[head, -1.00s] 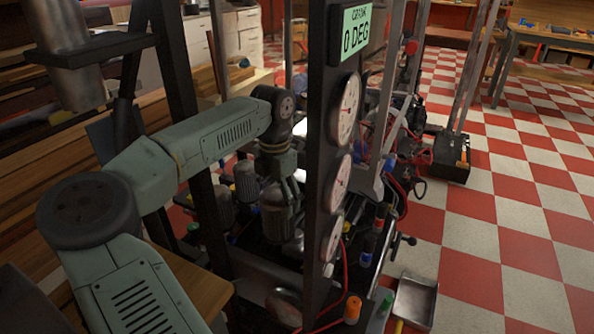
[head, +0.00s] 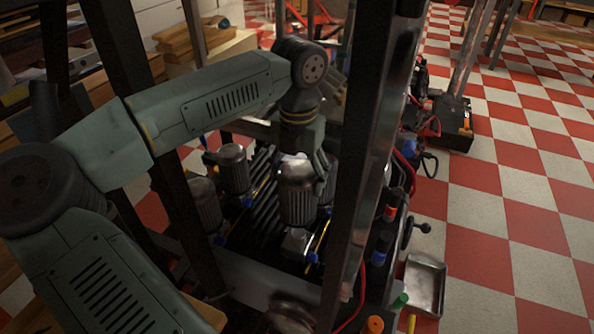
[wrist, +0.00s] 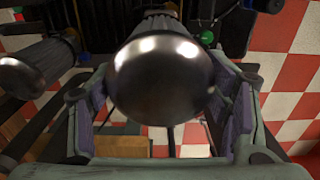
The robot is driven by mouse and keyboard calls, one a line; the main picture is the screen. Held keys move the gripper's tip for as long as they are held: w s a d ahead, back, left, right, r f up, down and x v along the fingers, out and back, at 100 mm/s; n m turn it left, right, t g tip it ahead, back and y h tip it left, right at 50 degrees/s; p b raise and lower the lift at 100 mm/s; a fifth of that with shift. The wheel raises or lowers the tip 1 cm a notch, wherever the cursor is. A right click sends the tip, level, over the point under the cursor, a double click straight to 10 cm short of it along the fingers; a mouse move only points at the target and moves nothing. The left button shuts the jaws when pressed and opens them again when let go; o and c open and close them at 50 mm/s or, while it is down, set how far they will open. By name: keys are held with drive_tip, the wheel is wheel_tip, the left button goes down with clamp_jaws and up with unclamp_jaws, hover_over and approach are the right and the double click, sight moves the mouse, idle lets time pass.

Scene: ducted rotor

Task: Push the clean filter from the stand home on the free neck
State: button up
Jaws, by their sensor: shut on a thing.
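A grey ribbed canister filter (head: 298,200) hangs upright below my gripper (head: 308,160) in the head view. My gripper is shut on it. In the wrist view the filter's rounded shiny end (wrist: 162,85) fills the middle, between the fingers of my gripper (wrist: 162,108). A pale metal block (head: 296,242) shows just under the filter; I cannot tell whether they touch. Two similar ribbed canisters stand to the left, one farther back (head: 234,172) and one nearer (head: 204,207). I cannot tell which part is the stand or the free neck.
A dark upright post (head: 372,150) stands just right of my gripper and hides part of the rig. Another dark post (head: 180,150) stands at left. Hoses and coloured caps line the rig's right side. A metal dustpan (head: 425,283) lies on the checkered floor, which is open at right.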

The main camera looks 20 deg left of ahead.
sight(298, 208)
idle(0.3)
drive_tip(key=shift+f+b, duration=2.35)
drive_tip(key=shift+f, duration=0.55)
drive_tip(key=shift+f+b, duration=1.9)
drive_tip(key=shift+f, duration=0.15)
drive_tip(key=o, duration=1.2)
